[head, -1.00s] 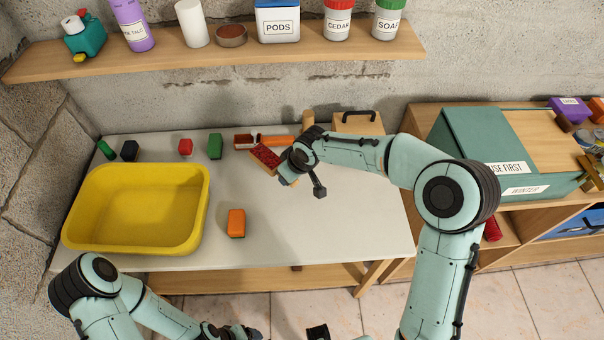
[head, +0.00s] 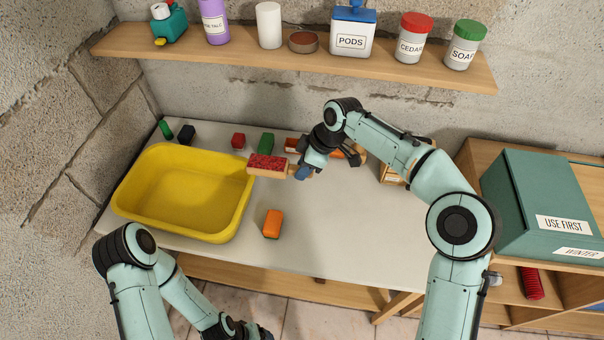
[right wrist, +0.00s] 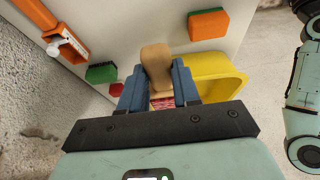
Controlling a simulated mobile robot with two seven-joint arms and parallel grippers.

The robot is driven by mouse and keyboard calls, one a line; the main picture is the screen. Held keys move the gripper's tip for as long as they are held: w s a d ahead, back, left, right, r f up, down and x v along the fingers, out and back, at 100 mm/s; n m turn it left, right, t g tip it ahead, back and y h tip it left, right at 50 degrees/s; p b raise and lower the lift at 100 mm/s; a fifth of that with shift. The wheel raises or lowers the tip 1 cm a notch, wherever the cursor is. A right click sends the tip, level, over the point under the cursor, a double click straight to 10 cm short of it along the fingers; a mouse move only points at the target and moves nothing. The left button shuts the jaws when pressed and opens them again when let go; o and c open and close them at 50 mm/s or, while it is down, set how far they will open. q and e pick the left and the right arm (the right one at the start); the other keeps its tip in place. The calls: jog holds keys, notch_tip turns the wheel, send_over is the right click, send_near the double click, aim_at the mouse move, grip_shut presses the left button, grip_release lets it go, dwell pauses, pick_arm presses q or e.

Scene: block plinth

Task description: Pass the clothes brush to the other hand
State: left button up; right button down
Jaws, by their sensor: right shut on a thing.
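The clothes brush (head: 267,163) has red bristles and a pale wooden body. My right gripper (head: 304,172) is shut on its wooden handle. The bristled end points left, towards the yellow tub, and seems to be above the table. In the right wrist view the tan handle (right wrist: 156,65) sits between the two blue fingers (right wrist: 158,88), with a strip of red bristles below it. My left gripper (head: 250,331) is low at the bottom edge, well apart from the brush and in front of the table. Its fingers are not clear.
A yellow tub (head: 128,204) stands on the left of the white table (head: 340,230). An orange block (head: 273,223) lies in front of the brush. Small red (head: 238,141) and green (head: 266,143) blocks are behind. A shelf (head: 300,63) overhangs. The table's right front is clear.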

jog(key=v, duration=0.6)
jog(key=shift+w+r, duration=0.2)
pick_arm(q)
jog(key=shift+o, duration=1.2)
jog(key=d+r+m+g, duration=0.3)
jog(key=d+r+m, duration=0.1)
jog(key=m, duration=0.5)
jog(key=w+a+r+m+y, duration=0.45)
jog(key=r+m, duration=0.25)
jog(key=m, duration=0.4)
jog(key=w+a+r+m+y, duration=0.35)
jog(key=r+m+y, duration=0.3)
jog(key=m, duration=0.35)
notch_tip(320, 180, up, 27)
jog(key=n+t+h, duration=0.4)
jog(key=n+h, duration=0.1)
jog(key=h, duration=0.2)
send_over(280, 167)
jog(key=s+a, duration=0.3)
jog(key=s, duration=0.1)
notch_tip(280, 167, down, 12)
jog(key=shift+w+r, duration=0.15)
pick_arm(e)
jog(key=s+a+f, duration=0.3)
jog(key=s+f, duration=0.2)
jog(key=f, duration=0.4)
jog(key=shift+s+a+f, duration=0.2)
jog(key=shift+s+a, duration=0.1)
